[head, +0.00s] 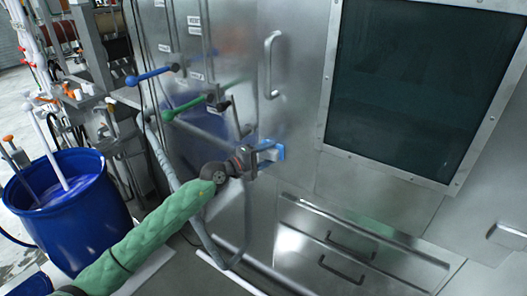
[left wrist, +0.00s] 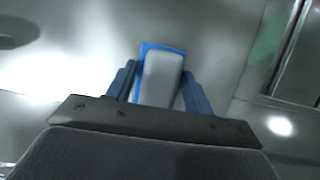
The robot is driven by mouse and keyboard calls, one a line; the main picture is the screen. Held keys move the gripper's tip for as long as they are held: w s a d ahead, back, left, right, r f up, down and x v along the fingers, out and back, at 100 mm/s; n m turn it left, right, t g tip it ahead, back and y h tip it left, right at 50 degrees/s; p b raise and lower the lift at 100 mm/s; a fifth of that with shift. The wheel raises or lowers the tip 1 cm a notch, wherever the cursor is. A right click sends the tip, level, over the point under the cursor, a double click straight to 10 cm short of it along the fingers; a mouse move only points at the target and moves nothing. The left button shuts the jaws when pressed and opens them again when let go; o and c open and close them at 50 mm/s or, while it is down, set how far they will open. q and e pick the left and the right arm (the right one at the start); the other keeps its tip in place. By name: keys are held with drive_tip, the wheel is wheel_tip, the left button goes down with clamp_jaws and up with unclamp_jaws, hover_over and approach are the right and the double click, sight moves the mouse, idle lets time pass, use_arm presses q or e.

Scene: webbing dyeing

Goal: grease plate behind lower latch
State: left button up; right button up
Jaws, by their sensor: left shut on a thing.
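My left gripper (head: 266,153) is shut on a small block (head: 279,153) with blue edges, close to the steel cabinet front. In the left wrist view the block (left wrist: 162,78) shows a pale grey face and a blue rim between my two blue-grey fingers (left wrist: 158,88). Whether the block touches the steel panel behind it I cannot tell. A green-handled lever (head: 188,108) and a blue-handled lever (head: 152,75) stand out from the cabinet above my gripper. I cannot clearly make out a lower latch or its plate; my gripper may hide part of them. My right gripper is not in view.
A blue barrel (head: 75,222) with a pale stick in it stands at left. Grey hose and pipes run beside my left arm. A door handle (head: 269,65), a dark window (head: 408,85) and a lower drawer handle (head: 343,270) are on the cabinet.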

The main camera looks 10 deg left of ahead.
use_arm(q)
drive_tip(key=shift+s+d+r+p, duration=0.15)
drive_tip(key=shift+d+p, duration=0.15)
drive_tip(key=shift+d, duration=0.2)
drive_tip(key=shift+s+d+r+p, duration=0.15)
drive_tip(key=shift+d+p, duration=0.1)
drive_tip(key=shift+d, duration=0.2)
drive_tip(key=shift+s+d+f, duration=0.15)
drive_tip(key=shift+d+f, duration=0.05)
drive_tip(key=shift+d, duration=0.25)
drive_tip(key=shift+f, duration=0.1)
drive_tip(key=shift+a+b, duration=0.35)
drive_tip(key=shift+b, duration=0.3)
drive_tip(key=a+b, duration=0.1)
drive_tip(key=w+a+b, duration=0.1)
drive_tip(key=a+b, duration=0.1)
drive_tip(key=shift+w+f+b, duration=0.1)
drive_tip(key=shift+w+b, duration=0.05)
drive_tip(key=shift+b, duration=0.15)
drive_tip(key=shift+w+a, duration=0.1)
drive_tip(key=shift+a, duration=0.1)
drive_tip(key=shift+w+a+b, duration=0.2)
drive_tip(key=shift+a+b, duration=0.45)
drive_tip(key=shift+b, duration=0.55)
drive_tip(key=a+b, duration=0.1)
drive_tip(key=w+a+b, duration=0.1)
drive_tip(key=b, duration=0.1)
drive_tip(key=shift+a+r+b, duration=0.2)
drive_tip(key=shift+a+b, duration=0.1)
drive_tip(key=shift+a, duration=0.1)
